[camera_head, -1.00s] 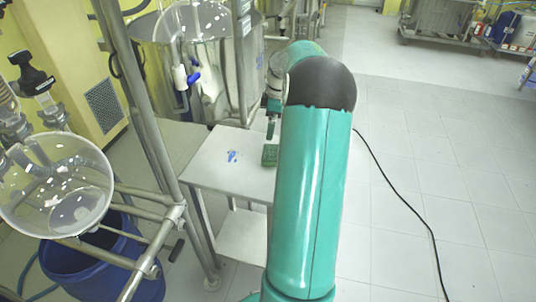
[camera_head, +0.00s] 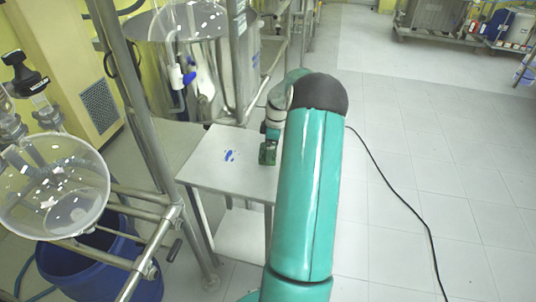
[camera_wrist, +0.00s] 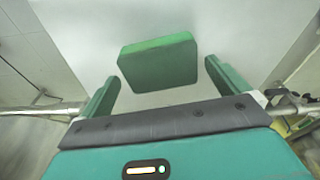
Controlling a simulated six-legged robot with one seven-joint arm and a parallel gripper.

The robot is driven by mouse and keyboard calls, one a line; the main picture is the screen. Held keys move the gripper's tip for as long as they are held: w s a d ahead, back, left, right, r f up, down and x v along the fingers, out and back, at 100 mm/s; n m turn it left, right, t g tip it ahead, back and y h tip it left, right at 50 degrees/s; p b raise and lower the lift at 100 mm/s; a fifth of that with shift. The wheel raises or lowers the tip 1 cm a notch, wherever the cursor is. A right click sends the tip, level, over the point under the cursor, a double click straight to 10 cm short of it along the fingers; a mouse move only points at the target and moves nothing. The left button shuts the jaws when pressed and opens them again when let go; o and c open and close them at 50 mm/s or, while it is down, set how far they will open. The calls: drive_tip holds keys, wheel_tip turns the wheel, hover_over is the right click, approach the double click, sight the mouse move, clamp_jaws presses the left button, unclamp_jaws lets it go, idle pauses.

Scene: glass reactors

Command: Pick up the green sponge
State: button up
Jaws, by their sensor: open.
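The green sponge (camera_wrist: 158,64) is a rectangular block lying on a pale table top in the wrist view. It sits just ahead of my gripper (camera_wrist: 160,80), slightly turned, with its near part between the two green fingers. The fingers are open, with a gap on each side of the sponge. In the head view the sponge (camera_head: 267,156) is small and partly covered by my gripper (camera_head: 269,141), which points down over it. The exact height of the fingers above the table is hard to tell.
A steel vessel (camera_head: 215,70) stands behind. A metal frame (camera_head: 150,130) with a glass vessel (camera_head: 50,185) and blue bin (camera_head: 90,270) is at left. A black cable (camera_head: 395,190) crosses the open floor at right.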

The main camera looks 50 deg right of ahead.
wheel_tip(320, 180, down, 2)
drive_tip(key=shift+w+a+f, duration=0.1)
drive_tip(key=shift+w+f, duration=0.05)
drive_tip(key=shift+f, duration=0.05)
drive_tip(key=c, duration=0.8)
drive_tip(key=shift+r, duration=0.1)
drive_tip(key=shift+r, duration=0.8)
drive_tip(key=s+a+r, duration=0.8)
drive_tip(key=a+r, duration=0.3)
drive_tip(key=shift+s+r, duration=0.15)
drive_tip(key=shift+s, duration=0.2)
